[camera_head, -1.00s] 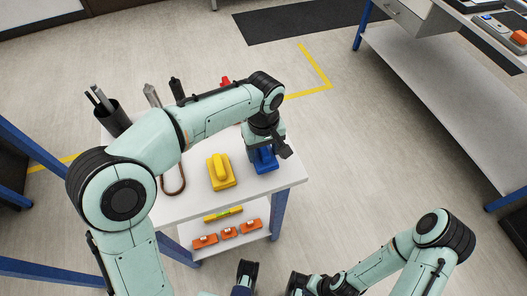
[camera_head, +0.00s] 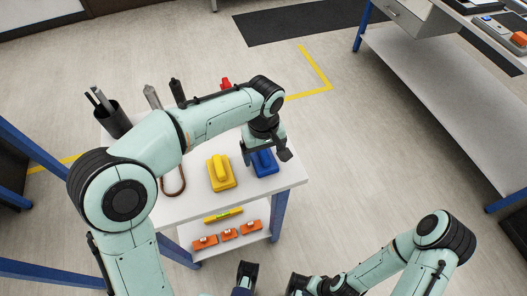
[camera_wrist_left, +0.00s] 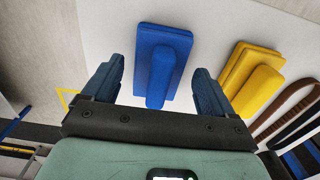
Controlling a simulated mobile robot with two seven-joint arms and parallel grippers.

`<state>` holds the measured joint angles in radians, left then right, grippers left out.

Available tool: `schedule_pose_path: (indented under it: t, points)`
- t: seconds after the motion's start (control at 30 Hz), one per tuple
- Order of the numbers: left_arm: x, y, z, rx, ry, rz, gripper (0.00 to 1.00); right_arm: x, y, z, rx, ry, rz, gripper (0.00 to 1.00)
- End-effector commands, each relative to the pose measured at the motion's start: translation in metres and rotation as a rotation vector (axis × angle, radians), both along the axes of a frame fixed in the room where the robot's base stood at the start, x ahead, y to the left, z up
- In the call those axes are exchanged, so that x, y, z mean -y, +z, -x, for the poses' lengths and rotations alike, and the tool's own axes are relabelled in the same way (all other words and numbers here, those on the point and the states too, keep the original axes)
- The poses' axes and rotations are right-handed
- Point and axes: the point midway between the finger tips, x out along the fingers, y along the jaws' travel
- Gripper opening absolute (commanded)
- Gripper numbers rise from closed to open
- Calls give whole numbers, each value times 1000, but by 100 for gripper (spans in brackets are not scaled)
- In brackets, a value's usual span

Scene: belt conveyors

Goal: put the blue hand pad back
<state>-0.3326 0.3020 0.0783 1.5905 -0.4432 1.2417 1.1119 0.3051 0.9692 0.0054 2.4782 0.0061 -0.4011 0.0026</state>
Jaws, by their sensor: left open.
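The blue hand pad (camera_head: 264,164) lies on the white table top, just right of a yellow hand pad (camera_head: 221,173). My left gripper (camera_head: 265,152) is over the blue pad and partly hides it in the head view. In the left wrist view, the open fingers (camera_wrist_left: 160,85) stand on either side of the blue pad's handle, with clear gaps. The blue pad (camera_wrist_left: 162,62) rests flat there, apart from both fingers. My right gripper (camera_head: 300,285) is low at the bottom edge of the head view; its jaws are not clear.
A black cup (camera_head: 112,122) with tools stands at the table's left, and several tools lie at the back, partly behind my left arm. A lower shelf holds orange blocks (camera_head: 229,234) and a yellow level (camera_head: 223,215).

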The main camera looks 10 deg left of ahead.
Motion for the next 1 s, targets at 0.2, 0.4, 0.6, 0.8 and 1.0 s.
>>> schedule_pose_path:
  t: [0.2, 0.4, 0.6, 0.8, 1.0]
  points:
    - [1, 43, -1, 7, -1, 3, 86, 0, 8, 2, -10, 2, -2, 0]
    - [1, 86, -1, 6, -1, 3, 86, 0, 16, 5, -22, 5, -3, 0]
    - [1, 112, -1, 3, 0, 1, 86, 0, 21, 5, -25, 6, -3, 0]
    - [1, 118, 0, 2, -1, 1, 86, 0, 22, 4, -25, 6, -3, 0]
    - [0, 118, 0, 2, -1, 1, 86, 0, 22, 5, -25, 6, -3, 0]
